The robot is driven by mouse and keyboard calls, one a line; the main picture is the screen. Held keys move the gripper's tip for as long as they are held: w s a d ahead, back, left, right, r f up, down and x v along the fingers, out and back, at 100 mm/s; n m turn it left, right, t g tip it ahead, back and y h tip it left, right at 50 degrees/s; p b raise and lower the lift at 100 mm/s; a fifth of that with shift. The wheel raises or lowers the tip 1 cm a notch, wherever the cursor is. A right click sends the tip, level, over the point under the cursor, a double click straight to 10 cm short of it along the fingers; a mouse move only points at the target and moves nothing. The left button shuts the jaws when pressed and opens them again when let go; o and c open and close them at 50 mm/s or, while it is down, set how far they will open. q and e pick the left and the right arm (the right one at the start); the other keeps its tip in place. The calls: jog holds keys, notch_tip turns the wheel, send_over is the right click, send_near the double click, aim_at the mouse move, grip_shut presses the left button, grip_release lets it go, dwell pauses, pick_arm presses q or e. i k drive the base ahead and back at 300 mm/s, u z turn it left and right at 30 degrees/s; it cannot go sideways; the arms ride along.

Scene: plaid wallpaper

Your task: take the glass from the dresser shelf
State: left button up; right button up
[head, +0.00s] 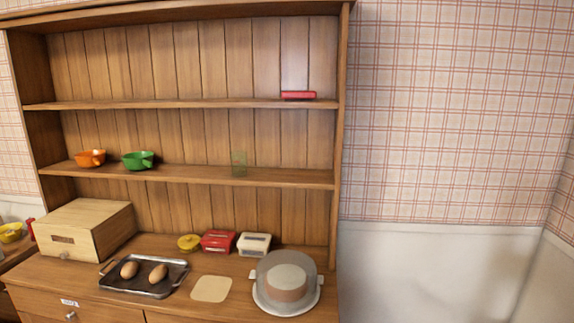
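A small greenish see-through glass (239,164) stands upright on the lower shelf (290,177) of the wooden dresser, right of the shelf's middle. Nothing stands close beside it on that shelf. Neither of my grippers shows in the head view.
An orange bowl (90,158) and green bowl (138,160) share the shelf, left. A red item (298,95) lies above. The counter holds a wooden box (85,229), tray (151,292), red container (217,241), white container (254,244) and covered cake (287,283) below the glass.

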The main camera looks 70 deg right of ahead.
aim_at(238, 158)
jog(key=z, duration=2)
jog(key=k, duration=0.65)
jog(key=u, duration=0.85)
jog(key=i, duration=0.85)
jog(key=u, duration=0.65)
jog(key=i, duration=1.25)
jog(key=z, duration=0.55)
